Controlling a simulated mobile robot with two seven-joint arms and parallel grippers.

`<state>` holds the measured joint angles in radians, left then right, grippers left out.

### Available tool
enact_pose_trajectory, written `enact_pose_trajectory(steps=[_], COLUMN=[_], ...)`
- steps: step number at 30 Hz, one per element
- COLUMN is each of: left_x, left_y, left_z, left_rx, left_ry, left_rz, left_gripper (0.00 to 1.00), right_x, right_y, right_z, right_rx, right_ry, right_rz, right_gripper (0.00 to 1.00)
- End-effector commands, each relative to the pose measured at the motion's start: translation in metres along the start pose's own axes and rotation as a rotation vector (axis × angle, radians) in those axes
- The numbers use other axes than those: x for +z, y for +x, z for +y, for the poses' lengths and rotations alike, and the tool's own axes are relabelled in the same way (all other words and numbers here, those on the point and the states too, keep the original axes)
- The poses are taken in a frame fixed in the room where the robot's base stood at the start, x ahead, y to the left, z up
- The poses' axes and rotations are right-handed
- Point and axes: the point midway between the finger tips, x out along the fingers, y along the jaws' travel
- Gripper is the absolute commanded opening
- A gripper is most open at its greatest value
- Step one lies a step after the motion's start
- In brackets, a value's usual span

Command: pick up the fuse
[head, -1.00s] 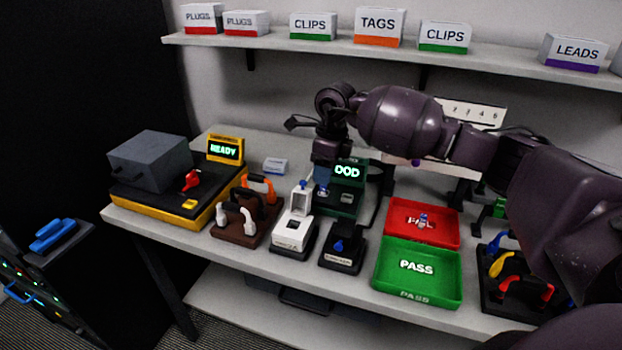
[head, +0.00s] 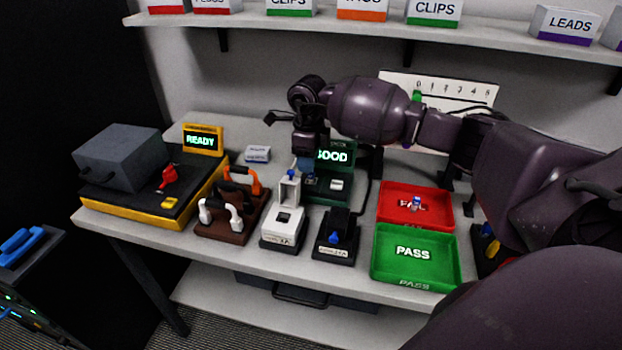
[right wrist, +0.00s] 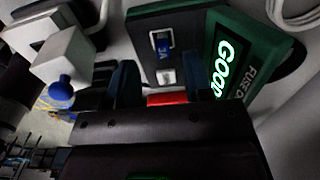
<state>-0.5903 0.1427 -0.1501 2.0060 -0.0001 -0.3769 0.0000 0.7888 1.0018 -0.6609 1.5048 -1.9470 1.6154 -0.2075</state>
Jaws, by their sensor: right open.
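A dark green fuse tester (head: 341,197) stands at the back middle of the bench, its screen reading GOOD. In the right wrist view, a small blue-and-white fuse (right wrist: 163,46) appears to sit in the slot of this tester (right wrist: 190,22), beside a silver pad. My right gripper (head: 304,166) points down just above the tester, at its left side. In the right wrist view its blue fingers (right wrist: 172,80) are apart with no fuse between them. Another small blue-and-clear piece (head: 415,203) lies in the red FAIL tray (head: 447,212). My left gripper is out of view.
A white holder (head: 284,226) and a black holder (head: 336,236) stand in front of the tester. The green PASS tray (head: 452,262) lies to the right. A brown rack (head: 228,222) and a yellow-black READY station (head: 135,205) stand left. A shelf (head: 250,24) runs above.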

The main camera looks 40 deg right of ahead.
Motion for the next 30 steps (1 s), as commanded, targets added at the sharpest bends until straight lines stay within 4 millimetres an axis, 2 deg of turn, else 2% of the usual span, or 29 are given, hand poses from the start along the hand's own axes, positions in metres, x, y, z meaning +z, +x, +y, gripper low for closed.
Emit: enact_pose_trajectory(steps=[9,18,27,30], left_x=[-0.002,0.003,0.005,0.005], left_y=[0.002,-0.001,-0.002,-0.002], left_z=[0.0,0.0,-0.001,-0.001], left_rx=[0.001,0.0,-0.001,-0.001], left_ry=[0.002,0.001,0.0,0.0], left_rz=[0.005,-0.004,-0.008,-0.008], left_gripper=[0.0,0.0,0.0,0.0], right_x=[-0.001,0.0,0.0,0.0], right_y=[0.042,0.047,0.046,0.046], right_z=[-0.001,-0.002,-0.002,-0.002], right_rx=[0.004,0.001,0.001,0.001], right_ry=[0.001,0.0,0.0,0.0], right_rz=[0.002,-0.001,0.0,0.0], right_gripper=[0.47,0.45,0.0,0.0])
